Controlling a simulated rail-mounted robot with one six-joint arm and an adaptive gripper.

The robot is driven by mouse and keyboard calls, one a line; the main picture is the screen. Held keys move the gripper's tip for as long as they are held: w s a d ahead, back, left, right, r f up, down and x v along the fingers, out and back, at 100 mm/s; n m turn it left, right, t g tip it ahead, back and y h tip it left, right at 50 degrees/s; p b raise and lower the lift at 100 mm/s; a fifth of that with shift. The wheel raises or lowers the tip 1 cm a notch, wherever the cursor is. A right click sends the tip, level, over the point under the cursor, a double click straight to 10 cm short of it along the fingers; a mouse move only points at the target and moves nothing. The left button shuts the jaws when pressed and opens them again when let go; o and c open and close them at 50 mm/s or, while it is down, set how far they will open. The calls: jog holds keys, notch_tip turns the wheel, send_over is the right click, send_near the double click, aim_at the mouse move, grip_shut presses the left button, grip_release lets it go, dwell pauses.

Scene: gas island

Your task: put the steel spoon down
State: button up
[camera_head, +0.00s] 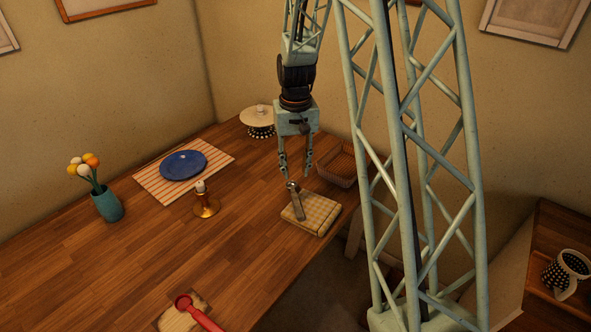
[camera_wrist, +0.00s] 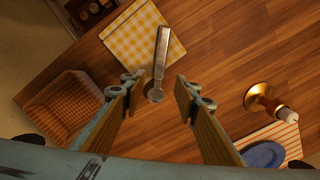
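The steel spoon (camera_head: 298,207) lies on a folded yellow checked cloth (camera_head: 318,212) near the table's right edge. In the wrist view the spoon (camera_wrist: 161,58) lies lengthwise over the cloth (camera_wrist: 125,38), and its rounded end reaches past the cloth's edge. My gripper (camera_head: 296,177) points down just above that end. In the wrist view its two fingers stand wide apart, one on each side of the spoon's rounded end (camera_wrist: 155,95), with gaps on both sides. The gripper is open and holds nothing.
A woven basket (camera_head: 338,165) stands close to the right of my gripper. A brass candlestick (camera_head: 206,205) and a blue plate (camera_head: 184,165) on a striped mat are to the left. A flower vase (camera_head: 107,205) stands farther left. The wooden tabletop between is clear.

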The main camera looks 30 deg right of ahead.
jog(key=shift+r, duration=0.1)
dwell(0.3)
jog(key=s+a+r+n+t, duration=0.1)
jog(key=s+a+r, duration=0.35)
jog(key=r, duration=0.35)
jog(key=s+a+r, duration=0.3)
jog(key=s+r, duration=0.2)
jog(key=r, duration=0.3)
jog(key=s+a+r+n+t, duration=0.1)
jog(key=s+a+r, duration=0.35)
jog(key=r, duration=0.45)
jog(key=s+a+r, duration=0.2)
jog(key=s, duration=0.6)
jog(key=s+a+r+n+t, duration=0.1)
jog(key=s+a+r, duration=0.1)
jog(key=s, duration=0.6)
jog(key=s+a+r+t, duration=0.1)
jog(key=s+a+r, duration=0.1)
jog(key=s, duration=0.6)
jog(key=shift+s+a+r+n, duration=0.15)
jog(key=shift+a+r+n, duration=0.25)
jog(key=shift+r, duration=0.4)
